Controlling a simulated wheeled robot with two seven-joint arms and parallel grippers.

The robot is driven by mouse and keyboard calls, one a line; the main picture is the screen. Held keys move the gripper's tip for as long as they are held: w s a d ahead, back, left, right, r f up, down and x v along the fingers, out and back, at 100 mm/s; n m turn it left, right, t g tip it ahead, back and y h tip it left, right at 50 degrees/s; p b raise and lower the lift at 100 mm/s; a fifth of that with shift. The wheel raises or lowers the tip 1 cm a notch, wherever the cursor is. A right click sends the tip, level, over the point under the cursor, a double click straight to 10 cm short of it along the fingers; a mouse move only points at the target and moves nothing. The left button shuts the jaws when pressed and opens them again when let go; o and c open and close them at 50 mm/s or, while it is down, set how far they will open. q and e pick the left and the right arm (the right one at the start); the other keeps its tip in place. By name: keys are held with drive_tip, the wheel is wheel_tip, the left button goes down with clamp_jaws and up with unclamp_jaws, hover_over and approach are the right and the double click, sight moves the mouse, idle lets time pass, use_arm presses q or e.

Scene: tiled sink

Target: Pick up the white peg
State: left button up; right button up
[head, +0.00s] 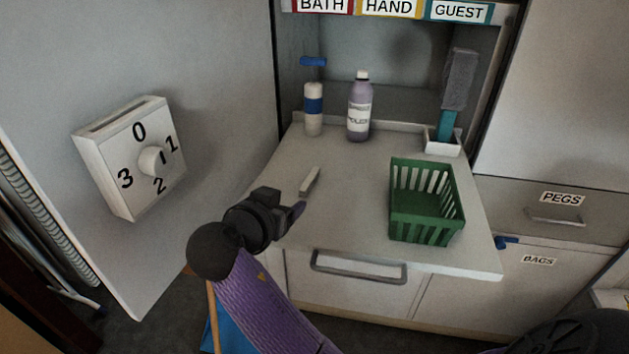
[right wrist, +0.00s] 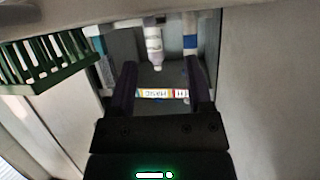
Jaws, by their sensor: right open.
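The white peg (head: 310,181) lies on the pale counter, left of the green basket, in the head view. My right gripper (head: 287,202) is just to the near left of the peg, at the counter's left edge, with its fingers apart and nothing between them. In the right wrist view both dark fingers of the right gripper (right wrist: 160,80) stand well apart. I cannot make out the peg in that view. My left gripper is not in view.
A green basket (head: 427,229) stands on the counter's right side. A purple bottle (head: 359,108), a white bottle with a blue band (head: 313,118) and a grey brush (head: 459,80) in a white holder stand at the back. A dial box (head: 130,155) is on the left. Mid-counter is clear.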

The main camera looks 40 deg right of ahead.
sight(302, 191)
drive_tip(key=b+x, duration=0.1)
drive_tip(key=x, duration=0.1)
drive_tip(key=b+x, duration=0.1)
drive_tip(key=x, duration=0.1)
drive_tip(key=b+x, duration=0.1)
drive_tip(key=x, duration=0.2)
drive_tip(key=shift+f, duration=0.3)
drive_tip(key=shift+w+d, duration=0.1)
drive_tip(key=shift+d, duration=0.05)
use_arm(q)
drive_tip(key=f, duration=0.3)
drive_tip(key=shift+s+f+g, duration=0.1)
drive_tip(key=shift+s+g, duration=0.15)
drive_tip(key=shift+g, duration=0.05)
use_arm(e)
drive_tip(key=shift+r, duration=0.1)
drive_tip(key=c, duration=0.7)
clamp_jaws()
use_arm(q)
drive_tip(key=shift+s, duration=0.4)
